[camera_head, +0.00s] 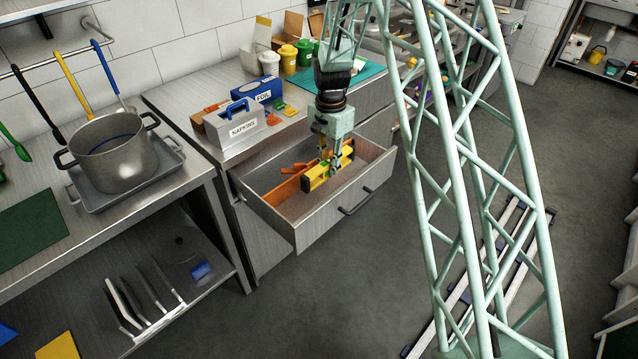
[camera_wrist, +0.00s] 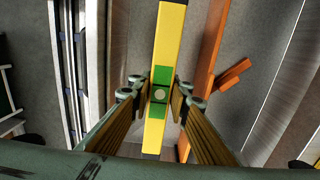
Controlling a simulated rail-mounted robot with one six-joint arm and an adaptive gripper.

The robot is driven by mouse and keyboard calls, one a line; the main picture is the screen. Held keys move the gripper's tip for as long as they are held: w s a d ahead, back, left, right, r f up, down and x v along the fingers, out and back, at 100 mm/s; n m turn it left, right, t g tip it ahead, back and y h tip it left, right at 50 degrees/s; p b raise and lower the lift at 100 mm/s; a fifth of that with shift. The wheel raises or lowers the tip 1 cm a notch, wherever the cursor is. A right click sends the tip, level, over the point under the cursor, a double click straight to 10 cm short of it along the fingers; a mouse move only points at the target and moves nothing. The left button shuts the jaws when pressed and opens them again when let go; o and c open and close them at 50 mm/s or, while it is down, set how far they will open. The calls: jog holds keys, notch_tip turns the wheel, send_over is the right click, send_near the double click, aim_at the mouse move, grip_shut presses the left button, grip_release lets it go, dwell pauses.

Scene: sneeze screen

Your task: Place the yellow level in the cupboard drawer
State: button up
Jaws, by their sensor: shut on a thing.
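The yellow level (camera_head: 321,179) is inside the open cupboard drawer (camera_head: 290,226) in the head view. My gripper (camera_head: 328,160) points down into the drawer and is shut on the level near its middle. In the wrist view the yellow level (camera_wrist: 165,50) runs lengthwise between the fingers of my gripper (camera_wrist: 157,96), with a green part and a round vial at the grip. I cannot tell whether the level touches the drawer floor.
An orange tool (camera_head: 287,188) lies in the drawer beside the level; it also shows in the wrist view (camera_wrist: 207,60). A pot (camera_head: 113,155) stands on the left counter.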

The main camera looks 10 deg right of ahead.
send_over(328, 193)
jog(key=shift+f+b, duration=0.45)
jog(key=shift+f, duration=2.35)
jog(key=shift+f, duration=0.1)
jog(key=shift+f+b, duration=0.35)
jog(key=shift+f, duration=1.4)
jog(key=shift+f, duration=0.15)
jog(key=o, duration=0.9)
notch_tip(328, 193, up, 11)
jog(key=shift+r+p, duration=0.1)
jog(key=shift+p, duration=0.95)
jog(key=shift+r, duration=0.55)
